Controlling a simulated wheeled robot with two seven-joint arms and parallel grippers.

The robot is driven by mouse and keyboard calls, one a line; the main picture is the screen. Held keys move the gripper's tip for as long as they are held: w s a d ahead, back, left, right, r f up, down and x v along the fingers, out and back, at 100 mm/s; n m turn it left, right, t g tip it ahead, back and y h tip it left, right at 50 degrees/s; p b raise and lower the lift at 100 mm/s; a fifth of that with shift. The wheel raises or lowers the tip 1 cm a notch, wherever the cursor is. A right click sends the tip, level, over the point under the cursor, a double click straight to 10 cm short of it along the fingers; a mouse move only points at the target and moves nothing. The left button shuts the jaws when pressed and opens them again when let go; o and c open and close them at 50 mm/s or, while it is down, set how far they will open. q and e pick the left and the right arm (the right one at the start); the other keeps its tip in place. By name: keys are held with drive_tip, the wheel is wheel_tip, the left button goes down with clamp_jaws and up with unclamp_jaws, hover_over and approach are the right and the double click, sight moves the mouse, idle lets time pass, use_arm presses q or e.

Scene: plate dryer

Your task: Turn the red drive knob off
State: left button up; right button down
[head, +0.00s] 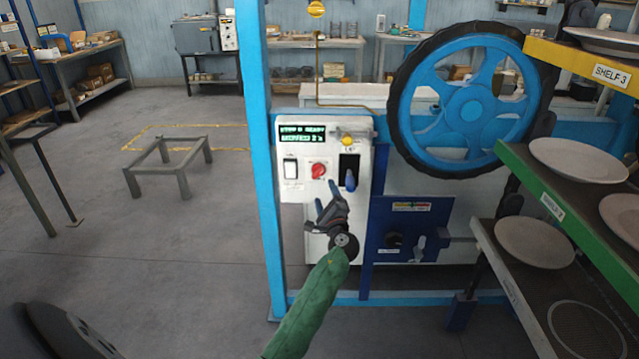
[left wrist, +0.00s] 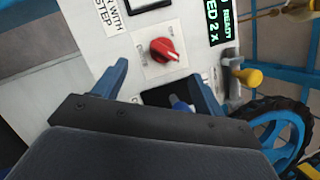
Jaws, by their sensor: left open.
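The red drive knob (head: 318,171) is on the white control panel (head: 293,203), below the green-lettered display (head: 303,135). In the left wrist view the knob (left wrist: 164,50) sits on a pale label plate, beyond my open fingers and apart from them. My left gripper (head: 332,204) is open and empty, just below and slightly right of the knob in the head view. Its two fingertips (left wrist: 162,88) show in the left wrist view, the right one close to a blue-handled lever (head: 351,180). My right gripper is not in view.
A large blue wheel (head: 473,108) stands to the right. Shelves with plates (head: 578,160) fill the right side. A blue post (head: 258,150) borders the panel's left.

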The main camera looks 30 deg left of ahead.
sight(319, 175)
use_arm(q)
drive_tip(key=w+a+r+m, duration=0.1)
drive_tip(key=w+a+m+p, duration=0.1)
drive_tip(key=w+a, duration=0.1)
drive_tip(key=w+a+r+m+p, duration=0.1)
drive_tip(key=a, duration=0.1)
drive_tip(key=shift+w+r+y, duration=0.25)
drive_tip(key=shift+r+y, duration=0.05)
drive_tip(key=shift+y, duration=0.1)
drive_tip(key=shift+w+a, duration=0.2)
drive_tip(key=shift+a, duration=0.15)
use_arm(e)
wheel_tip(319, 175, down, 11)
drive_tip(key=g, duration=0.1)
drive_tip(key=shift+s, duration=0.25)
use_arm(q)
drive_tip(key=c, duration=1)
